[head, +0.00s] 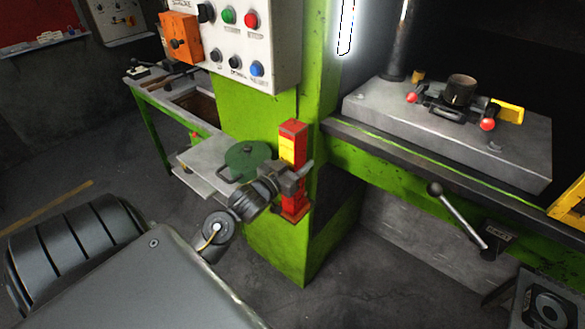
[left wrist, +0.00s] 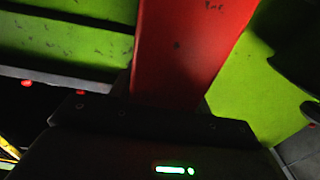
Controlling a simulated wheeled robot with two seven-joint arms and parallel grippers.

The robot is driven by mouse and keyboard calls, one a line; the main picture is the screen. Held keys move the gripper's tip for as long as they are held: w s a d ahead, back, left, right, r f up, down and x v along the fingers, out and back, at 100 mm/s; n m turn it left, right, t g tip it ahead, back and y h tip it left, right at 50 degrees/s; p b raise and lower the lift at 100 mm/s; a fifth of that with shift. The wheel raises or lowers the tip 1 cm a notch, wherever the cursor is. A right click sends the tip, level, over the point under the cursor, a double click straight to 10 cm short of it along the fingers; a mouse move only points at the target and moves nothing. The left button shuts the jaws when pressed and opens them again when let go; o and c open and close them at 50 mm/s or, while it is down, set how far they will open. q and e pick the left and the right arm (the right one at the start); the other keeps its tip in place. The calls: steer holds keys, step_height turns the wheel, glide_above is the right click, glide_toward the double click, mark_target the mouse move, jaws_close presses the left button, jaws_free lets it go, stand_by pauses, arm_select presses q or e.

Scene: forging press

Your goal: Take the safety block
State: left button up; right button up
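The safety block (head: 293,142) is a tall red post with a yellow label, upright against the green press column. It fills the upper middle of the left wrist view (left wrist: 190,50), where its lower part is hidden behind my dark gripper body. My left gripper (head: 300,174) is at the block's middle height, crossing in front of it in the head view. A finger shows at the block's right edge. I cannot tell whether the fingers are closed on the block. The block's foot (head: 293,210) shows below the gripper. My right gripper is not in view.
A grey shelf with a round green lid (head: 246,158) is just left of the block. A control panel (head: 240,40) with buttons hangs above. The press bed (head: 450,125) and a lever (head: 457,215) are at right. Open floor lies in front.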

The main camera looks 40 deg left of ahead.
arm_select(q)
jaws_close()
steer(key=shift+r, duration=0.1)
steer(key=shift+r, duration=0.1)
